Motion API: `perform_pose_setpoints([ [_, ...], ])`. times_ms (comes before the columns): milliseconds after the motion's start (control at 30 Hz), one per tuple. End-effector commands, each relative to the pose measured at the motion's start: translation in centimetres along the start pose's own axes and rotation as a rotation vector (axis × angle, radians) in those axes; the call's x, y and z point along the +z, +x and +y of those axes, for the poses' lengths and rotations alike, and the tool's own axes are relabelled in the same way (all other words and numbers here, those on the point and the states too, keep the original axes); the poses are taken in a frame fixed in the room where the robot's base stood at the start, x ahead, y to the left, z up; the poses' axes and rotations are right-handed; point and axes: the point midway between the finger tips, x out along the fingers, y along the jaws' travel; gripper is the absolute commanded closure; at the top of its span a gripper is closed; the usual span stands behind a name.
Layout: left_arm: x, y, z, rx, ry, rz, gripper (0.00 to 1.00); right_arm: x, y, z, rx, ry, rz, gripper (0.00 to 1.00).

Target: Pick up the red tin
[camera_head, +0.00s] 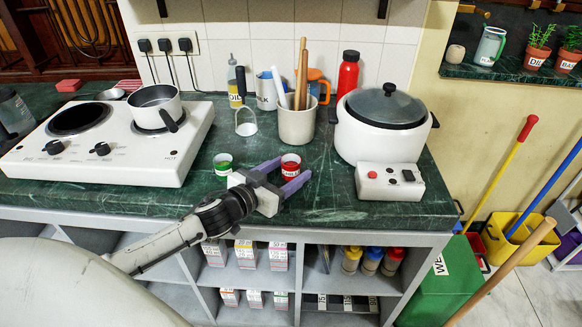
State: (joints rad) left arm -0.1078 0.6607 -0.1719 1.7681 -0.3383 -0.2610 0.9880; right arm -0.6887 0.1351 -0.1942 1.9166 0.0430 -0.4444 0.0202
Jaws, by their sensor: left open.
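The red tin (291,162) is a small upright cylinder with a white label on the green counter (245,143). My left gripper (282,174) comes in from the lower left, with its two purple fingers apart. One finger reaches to the left of the red tin and the other to its right, so the tin stands between them. I cannot tell whether either finger touches it. A green tin (222,164) stands just left of the gripper. My right gripper is not in view.
A white hob (110,170) with a pot (155,104) is on the left. A white cooker (383,140) with a control box stands to the right. A utensil crock (297,124) and a red bottle (347,74) are behind. Shelves with cartons (245,254) lie below.

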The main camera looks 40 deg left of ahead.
Motion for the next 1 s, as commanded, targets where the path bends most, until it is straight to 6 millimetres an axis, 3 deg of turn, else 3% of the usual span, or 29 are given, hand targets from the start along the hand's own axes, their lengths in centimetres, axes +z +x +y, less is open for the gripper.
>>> perform_pose_setpoints([
  [133, 0.03, 1.18, 0.03, 0.0, 0.0, 0.0, 0.41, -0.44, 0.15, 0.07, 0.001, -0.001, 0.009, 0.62],
  [367, 0.05, 1.28, 0.08, 0.001, -0.001, -0.001, 0.41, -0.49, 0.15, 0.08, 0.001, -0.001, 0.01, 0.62],
  [633, 0.06, 1.26, 0.07, 0.001, -0.001, -0.001, 0.83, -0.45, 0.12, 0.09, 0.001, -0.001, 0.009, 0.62],
  [1000, -0.6, 1.15, 0.04, 0.001, 0.0, 0.002, 0.84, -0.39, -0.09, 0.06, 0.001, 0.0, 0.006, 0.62],
])
